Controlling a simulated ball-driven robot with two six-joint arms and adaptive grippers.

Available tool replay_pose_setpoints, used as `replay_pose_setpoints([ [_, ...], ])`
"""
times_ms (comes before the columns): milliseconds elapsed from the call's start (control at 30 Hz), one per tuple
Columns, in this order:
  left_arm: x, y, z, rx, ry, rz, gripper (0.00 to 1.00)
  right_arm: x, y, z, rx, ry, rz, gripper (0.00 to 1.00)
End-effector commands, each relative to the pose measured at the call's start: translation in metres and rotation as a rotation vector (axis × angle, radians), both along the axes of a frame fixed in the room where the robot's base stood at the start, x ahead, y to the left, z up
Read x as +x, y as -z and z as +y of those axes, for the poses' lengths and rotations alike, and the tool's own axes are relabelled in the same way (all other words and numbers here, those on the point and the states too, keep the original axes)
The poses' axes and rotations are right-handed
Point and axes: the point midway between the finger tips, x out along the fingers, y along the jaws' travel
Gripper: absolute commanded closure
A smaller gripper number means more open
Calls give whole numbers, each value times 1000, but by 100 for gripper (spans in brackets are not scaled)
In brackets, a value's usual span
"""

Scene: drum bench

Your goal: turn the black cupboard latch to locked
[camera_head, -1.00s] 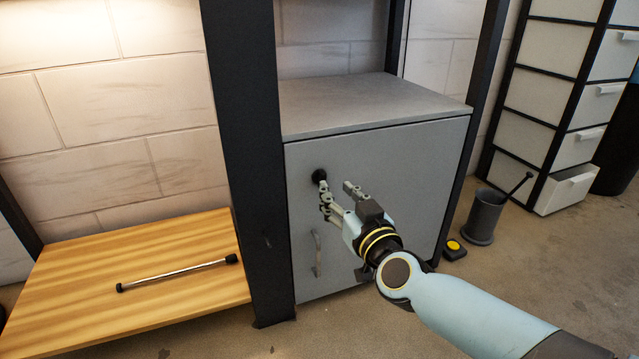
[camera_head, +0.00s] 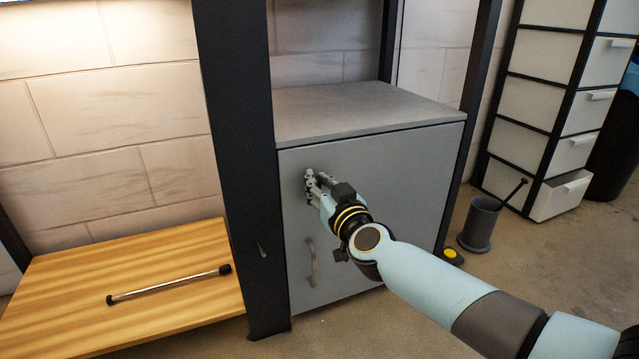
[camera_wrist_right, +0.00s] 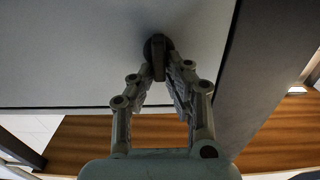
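The grey cupboard (camera_head: 400,165) has a shut door with a metal handle (camera_head: 311,262) low on its left side. In the right wrist view the black latch (camera_wrist_right: 157,46) is a round knob with a narrow bar on the door. My right gripper (camera_head: 312,179) is at the door, and its fingers hide the latch in the head view. In the right wrist view its two fingers (camera_wrist_right: 159,72) are closed in on both sides of the latch's bar. My left gripper is in neither view.
A dark upright post (camera_head: 235,170) stands just left of the cupboard. A wooden board (camera_head: 60,290) with a metal rod (camera_head: 168,285) lies further left. A grey pot (camera_head: 480,224), a yellow-buttoned box (camera_head: 452,256) and a drawer unit (camera_head: 560,100) stand right.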

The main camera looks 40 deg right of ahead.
Motion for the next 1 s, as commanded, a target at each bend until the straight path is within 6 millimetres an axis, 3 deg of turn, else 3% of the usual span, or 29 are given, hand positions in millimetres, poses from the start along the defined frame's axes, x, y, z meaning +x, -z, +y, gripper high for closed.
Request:
replay_pose_setpoints([
  [567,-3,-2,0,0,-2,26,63,-1,0,-1,74,0,-17,100],
  [1000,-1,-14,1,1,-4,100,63,-2,2,-8,426,0,-101,100],
])
